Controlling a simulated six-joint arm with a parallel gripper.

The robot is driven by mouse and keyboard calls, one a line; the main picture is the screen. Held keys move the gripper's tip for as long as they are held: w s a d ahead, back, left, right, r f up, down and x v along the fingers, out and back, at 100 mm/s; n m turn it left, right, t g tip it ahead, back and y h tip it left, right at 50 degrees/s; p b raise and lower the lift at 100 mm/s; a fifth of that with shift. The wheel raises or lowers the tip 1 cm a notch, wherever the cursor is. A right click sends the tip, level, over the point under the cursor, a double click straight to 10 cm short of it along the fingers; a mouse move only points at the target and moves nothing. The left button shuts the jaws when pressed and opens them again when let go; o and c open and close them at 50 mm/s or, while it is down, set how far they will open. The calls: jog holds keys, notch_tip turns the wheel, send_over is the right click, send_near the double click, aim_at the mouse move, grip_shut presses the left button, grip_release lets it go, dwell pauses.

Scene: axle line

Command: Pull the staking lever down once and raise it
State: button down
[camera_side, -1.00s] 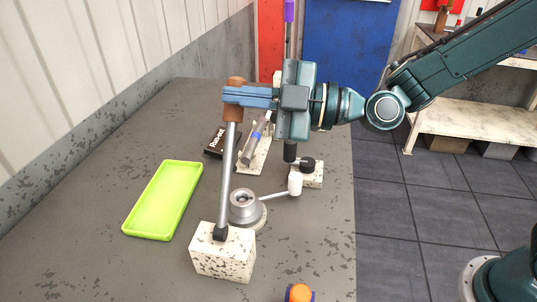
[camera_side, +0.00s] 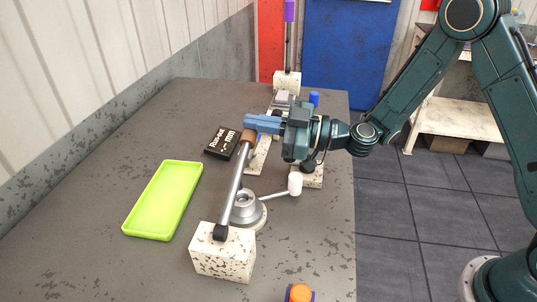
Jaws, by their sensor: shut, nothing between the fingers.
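The lever at the front has a grey rod (camera_side: 233,188) and a brown knob (camera_side: 248,136). It is hinged on a white speckled block (camera_side: 224,254). The rod leans toward the back of the bench, partway down. My gripper (camera_side: 250,123) is shut and empty, with its blue fingers at the top of the knob. They appear to touch it; I cannot tell for certain. A second upright lever with a purple grip (camera_side: 290,10) stands on a white base (camera_side: 287,80) at the back.
A round grey fixture (camera_side: 247,208) with a white-knobbed handle (camera_side: 295,184) stands beside the rod. A green tray (camera_side: 130,229) lies at left and a black box (camera_side: 222,142) behind. An orange-capped part (camera_side: 299,293) is at the front edge. The front left is clear.

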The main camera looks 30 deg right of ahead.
jog(key=shift+w+d+f+m, duration=0.15)
jog(key=shift+f+m, duration=0.15)
jog(key=shift+f, duration=0.15)
jog(key=shift+r, duration=0.15)
notch_tip(320, 180, up, 20)
dwell(1.4)
jog(key=s+d+f+g+h, duration=0.1)
jog(key=s+d+f+h, duration=0.1)
jog(key=s+f, duration=0.3)
jog(key=s+d+f+m+g+h, duration=0.1)
jog(key=s+d+f+g+h, duration=0.1)
jog(key=s+d+f+h, duration=0.1)
notch_tip(320, 180, down, 2)
jog(key=shift+s+d+f+h, duration=0.25)
jog(key=shift+s+h, duration=0.35)
jog(key=shift+s, duration=0.25)
